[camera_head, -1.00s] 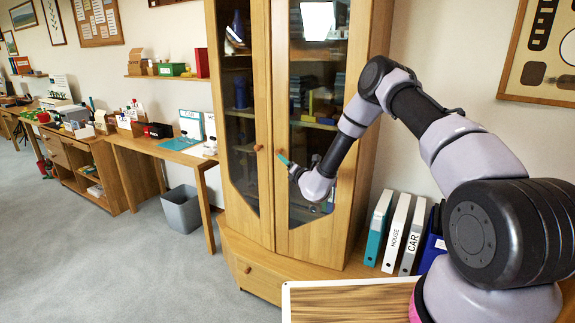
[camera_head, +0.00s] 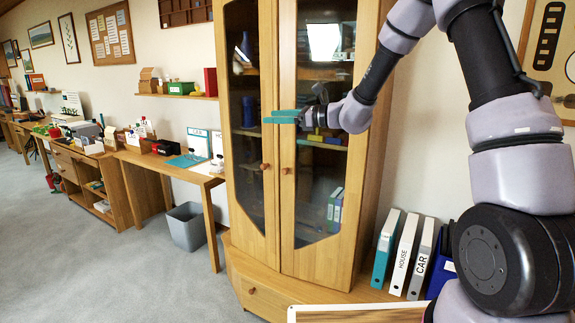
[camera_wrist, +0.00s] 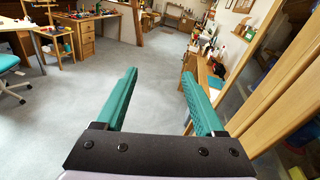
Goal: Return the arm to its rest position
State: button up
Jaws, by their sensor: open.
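My gripper (camera_head: 282,117) is raised in front of the glass doors of the wooden cabinet (camera_head: 262,210) in the head view. Its teal fingers point left and hold nothing. In the wrist view my gripper (camera_wrist: 160,90) shows its two teal fingers spread wide, with only grey floor between them. My arm is bent, coming from the right side of the head view. Both cabinet doors look closed, and their round knobs sit below my gripper.
Binders (camera_head: 402,255) stand right of the cabinet. A wood-topped surface (camera_head: 355,313) lies at the bottom edge. A grey bin (camera_head: 186,227) and a desk (camera_head: 165,165) stand to the left. In the wrist view the cabinet's wood edge (camera_wrist: 268,110) is close on the right; the floor ahead is clear.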

jog(key=s+d+r+n+g+h, duration=0.25)
jog(key=s+d+n, duration=0.2)
jog(key=s, duration=0.35)
jog(key=s+d+r+n+g+h, duration=0.1)
jog(key=s+d+r+n+h, duration=0.3)
jog(key=s, duration=0.5)
jog(key=s+d+n+t+h, duration=0.2)
jog(key=s+d+n+h, duration=0.1)
jog(key=s+d, duration=0.4)
jog(key=s+d+r+n+t+h, duration=0.1)
jog(key=s+d+n+t+h, duration=0.2)
jog(key=s+d, duration=0.4)
jog(key=d+n+h, duration=0.1)
jog(key=d, duration=0.4)
jog(key=shift+s+d+r+h, duration=0.15)
jog(key=shift+d+r+h, duration=0.1)
jog(key=shift+h, duration=0.1)
jog(key=shift+n, duration=0.25)
